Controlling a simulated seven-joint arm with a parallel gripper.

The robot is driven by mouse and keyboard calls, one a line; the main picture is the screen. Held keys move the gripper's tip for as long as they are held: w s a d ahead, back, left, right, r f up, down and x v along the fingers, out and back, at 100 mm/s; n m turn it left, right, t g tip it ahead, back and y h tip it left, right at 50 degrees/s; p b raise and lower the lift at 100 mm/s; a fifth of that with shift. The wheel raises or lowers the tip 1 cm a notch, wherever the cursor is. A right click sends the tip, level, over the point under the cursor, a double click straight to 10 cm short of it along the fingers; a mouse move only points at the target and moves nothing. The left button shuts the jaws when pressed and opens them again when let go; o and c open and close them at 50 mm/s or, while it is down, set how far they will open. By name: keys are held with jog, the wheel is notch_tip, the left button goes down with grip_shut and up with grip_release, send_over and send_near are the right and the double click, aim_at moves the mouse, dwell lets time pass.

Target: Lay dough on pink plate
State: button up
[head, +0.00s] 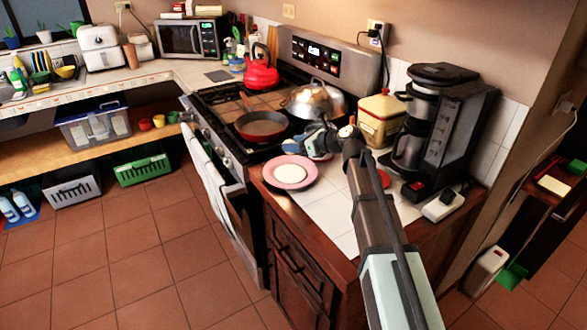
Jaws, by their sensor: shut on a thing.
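The pink plate (266,174) sits on the white-tiled counter just right of the stove. A pale, flat round shape, which looks like the dough (289,174), shows over the plate's middle. I cannot tell whether it rests on the plate or hangs just above it. My gripper (313,150) is at the plate's upper right edge in the picture, low over the counter. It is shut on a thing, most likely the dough. The fingertips are small and dark, and the contact between them and the dough is not clear.
A dark pan (262,124) and a domed silver lid (316,102) are on the stove behind the plate. A yellow tin (381,118) and a coffee maker (440,125) stand to the right. The counter's front edge is close to the plate.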

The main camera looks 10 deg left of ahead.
jog(key=shift+f, duration=4.45)
jog(key=shift+f, duration=0.1)
jog(key=o, duration=1)
jog(key=v, duration=1.2)
jog(key=shift+d, duration=0.1)
